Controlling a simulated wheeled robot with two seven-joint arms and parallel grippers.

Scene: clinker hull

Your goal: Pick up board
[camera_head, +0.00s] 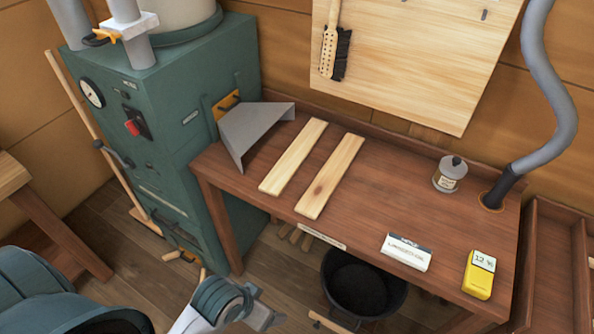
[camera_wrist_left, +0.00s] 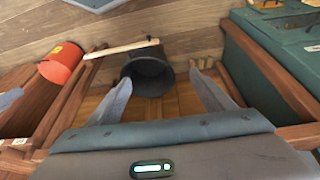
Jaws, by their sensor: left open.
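Two pale wooden boards lie side by side, flat and slightly apart, on the brown workbench (camera_head: 400,198) in the head view. The left board (camera_head: 293,157) is nearer the grey metal chute, and the right board (camera_head: 331,176) has a dark knot. My left gripper (camera_head: 268,314) is low in front of the bench, clear of both boards. In the left wrist view, the fingers of my left gripper (camera_wrist_left: 160,77) are spread with nothing between them. The boards are not clearly visible in that view. My right gripper is not in view.
A green machine (camera_head: 165,120) with a metal chute (camera_head: 250,130) stands left of the boards. A black bucket (camera_head: 362,283) sits below the bench's front edge. A jar (camera_head: 449,175), a white card box (camera_head: 406,252), a yellow meter (camera_head: 480,275) and a grey hose (camera_head: 552,80) are to the right.

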